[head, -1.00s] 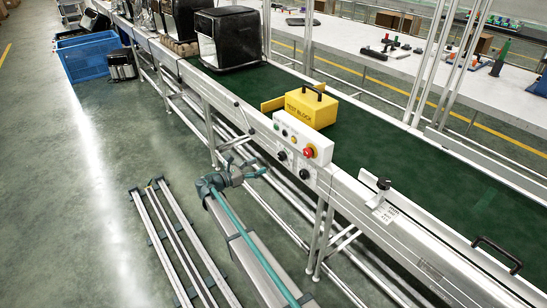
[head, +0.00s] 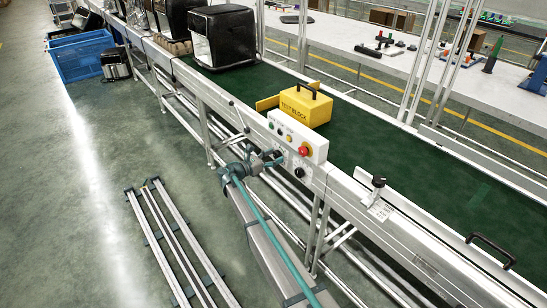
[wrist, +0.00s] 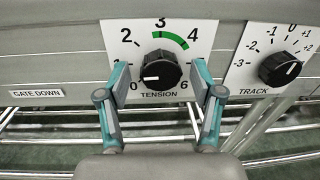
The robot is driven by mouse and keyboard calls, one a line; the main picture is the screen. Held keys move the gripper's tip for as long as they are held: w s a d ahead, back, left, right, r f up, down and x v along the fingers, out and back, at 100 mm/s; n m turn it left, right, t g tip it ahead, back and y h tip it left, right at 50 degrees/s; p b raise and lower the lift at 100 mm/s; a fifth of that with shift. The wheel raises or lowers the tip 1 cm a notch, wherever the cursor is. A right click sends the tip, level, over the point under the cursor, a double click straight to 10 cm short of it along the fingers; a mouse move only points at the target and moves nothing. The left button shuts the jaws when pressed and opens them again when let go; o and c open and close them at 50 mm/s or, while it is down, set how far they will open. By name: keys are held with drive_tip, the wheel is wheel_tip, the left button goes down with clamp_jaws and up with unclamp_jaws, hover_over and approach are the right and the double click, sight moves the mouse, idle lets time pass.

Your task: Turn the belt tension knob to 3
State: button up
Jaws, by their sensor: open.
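The black belt tension knob (wrist: 160,70) sits on a white dial plate labelled TENSION (wrist: 146,38) in the wrist view. Its white pointer line points left, between 0 and 1 on the scale. The 3 is at the top of the dial, and a green arc runs from near 3 toward 4. My gripper (wrist: 160,77) is open, with one teal fingertip on each side of the knob. I see gaps between the fingertips and the knob. In the head view my gripper (head: 268,161) is at the conveyor's side panel, mostly covering the tension knob.
The TRACK knob (wrist: 281,69) is close on the right. A GATE DOWN label (wrist: 38,93) is on the left. In the head view a red button (head: 304,151) is on the control box above. A yellow test block (head: 305,104) stands on the green belt (head: 375,155).

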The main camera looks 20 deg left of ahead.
drive_tip(key=c, duration=1.1)
drive_tip(key=shift+c, duration=0.2)
drive_tip(key=shift+m, duration=0.3)
drive_tip(key=m+b, duration=0.2)
drive_tip(key=m, duration=0.1)
drive_tip(key=shift+f+m+b, duration=0.1)
drive_tip(key=shift+m+b, duration=0.2)
drive_tip(key=shift+b, duration=0.1)
drive_tip(key=m+b, duration=0.3)
drive_tip(key=m, duration=0.2)
drive_tip(key=shift+y+b, duration=0.3)
drive_tip(key=shift+b, duration=0.1)
drive_tip(key=m+b, duration=0.3)
drive_tip(key=m, duration=0.1)
drive_tip(key=shift+s+d+m+b, duration=0.1)
drive_tip(key=shift+m+b, duration=0.2)
drive_tip(key=shift+b, duration=0.05)
drive_tip(key=shift+m+y+b, duration=0.4)
drive_tip(key=shift+m+b, duration=1.35)
drive_tip(key=shift+m, duration=0.25)
drive_tip(key=shift+r, duration=0.2)
